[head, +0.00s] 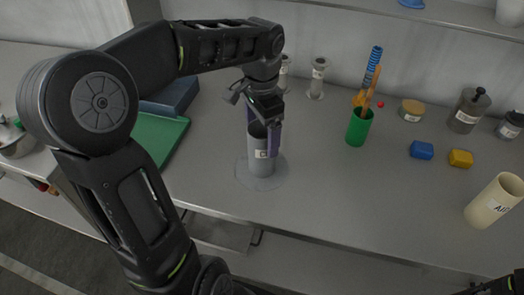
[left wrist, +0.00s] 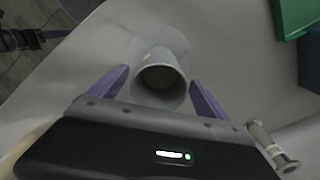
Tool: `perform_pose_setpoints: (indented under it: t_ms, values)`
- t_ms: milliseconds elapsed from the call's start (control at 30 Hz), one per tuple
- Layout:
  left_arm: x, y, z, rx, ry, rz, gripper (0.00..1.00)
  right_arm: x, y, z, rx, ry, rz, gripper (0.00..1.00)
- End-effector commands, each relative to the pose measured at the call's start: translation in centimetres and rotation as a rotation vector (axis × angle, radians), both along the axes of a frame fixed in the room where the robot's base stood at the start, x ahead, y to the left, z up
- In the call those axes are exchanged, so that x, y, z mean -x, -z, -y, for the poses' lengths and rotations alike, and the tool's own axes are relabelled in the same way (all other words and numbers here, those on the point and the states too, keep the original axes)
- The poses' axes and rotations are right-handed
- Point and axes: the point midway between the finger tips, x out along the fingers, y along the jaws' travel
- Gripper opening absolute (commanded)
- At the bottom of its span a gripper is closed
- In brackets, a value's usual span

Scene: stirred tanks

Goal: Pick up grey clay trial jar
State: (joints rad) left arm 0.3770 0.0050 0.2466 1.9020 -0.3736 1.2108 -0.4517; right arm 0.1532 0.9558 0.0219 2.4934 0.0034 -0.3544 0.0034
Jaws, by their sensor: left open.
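A tall grey jar (head: 261,160) with a small white label stands upright on the grey bench, on a round disc mark (head: 246,179). My left gripper (head: 262,142) is over the jar, its purple fingers on either side of the rim. In the left wrist view the jar (left wrist: 160,84) shows its open mouth between the two spread fingers (left wrist: 159,92), with gaps visible on both sides. The gripper is open and holds nothing. At the lower right corner of the head view a dark piece shows, but my right gripper cannot be made out there.
A green cup (head: 359,128) with tools stands to the right. Small labelled cylinders (head: 317,78) stand behind.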

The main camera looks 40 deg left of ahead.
Motion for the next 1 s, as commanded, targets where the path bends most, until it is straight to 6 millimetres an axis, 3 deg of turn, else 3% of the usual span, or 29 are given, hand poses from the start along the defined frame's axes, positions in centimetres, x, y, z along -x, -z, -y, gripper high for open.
perform_pose_setpoints:
  t_ms: [333,967,1000]
  values:
    - [0.1,4.4,0.1,0.001,0.000,-0.003,0.88,0.1,-1.0,0.1,0.002,0.001,-0.004,0.87]
    - [0.0,4.6,0.1,0.001,0.000,0.000,0.88,0.1,-0.9,0.1,0.002,0.001,-0.004,0.87]
    - [0.0,4.6,0.1,0.001,0.000,0.000,0.84,0.1,-0.9,0.1,0.002,0.001,-0.004,0.87]
